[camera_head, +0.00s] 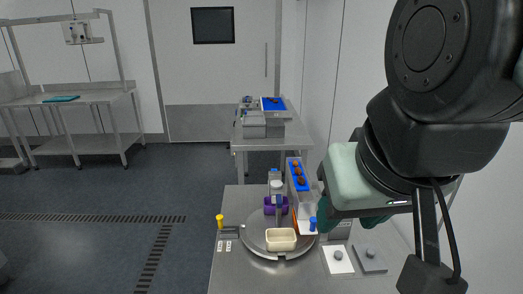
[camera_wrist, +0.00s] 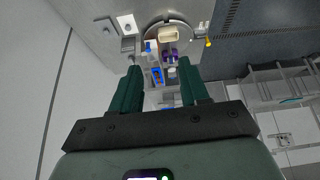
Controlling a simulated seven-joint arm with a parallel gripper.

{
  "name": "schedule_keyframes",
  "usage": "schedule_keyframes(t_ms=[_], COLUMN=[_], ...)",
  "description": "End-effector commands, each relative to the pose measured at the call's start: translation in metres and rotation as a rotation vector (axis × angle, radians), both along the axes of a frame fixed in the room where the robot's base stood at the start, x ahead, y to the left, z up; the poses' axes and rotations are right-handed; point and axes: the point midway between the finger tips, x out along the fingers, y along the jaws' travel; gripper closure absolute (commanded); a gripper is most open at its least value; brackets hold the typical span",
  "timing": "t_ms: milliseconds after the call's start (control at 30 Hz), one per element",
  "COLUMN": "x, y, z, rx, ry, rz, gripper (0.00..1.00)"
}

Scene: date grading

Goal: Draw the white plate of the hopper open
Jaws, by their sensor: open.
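The hopper (camera_head: 297,177) is a narrow, blue-lined chute with several brown dates, on the steel table right of the turntable. A white plate-like piece (camera_head: 307,212) shows at its near end, beside a blue knob (camera_head: 313,224); how far it is drawn I cannot tell. In the wrist view the hopper's blue part (camera_wrist: 157,75) shows between my fingers, farther off. My gripper (camera_wrist: 161,72) is open, with two dark green fingers and nothing between them. In the head view it hangs to the right of the hopper, apart from it, its fingers partly hidden by its pale body.
A yellow knob (camera_head: 220,218) stands at left. A white square plate with a grey knob (camera_head: 338,262) and a grey one (camera_head: 370,261) lie at right front. A wall runs along the right.

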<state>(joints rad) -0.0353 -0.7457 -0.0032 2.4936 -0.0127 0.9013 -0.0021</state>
Motion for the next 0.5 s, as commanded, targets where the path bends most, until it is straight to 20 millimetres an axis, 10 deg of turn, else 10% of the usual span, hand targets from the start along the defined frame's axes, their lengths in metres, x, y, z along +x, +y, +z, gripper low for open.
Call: schedule_keyframes(t_ms=[167,500], x=[0.024,0.154], y=[-0.002,-0.016], z=[0.006,-0.008], rx=[0.007,0.039], ry=[0.037,0.201], rz=[-0.019,-0.115], gripper=[0.55,0.55])
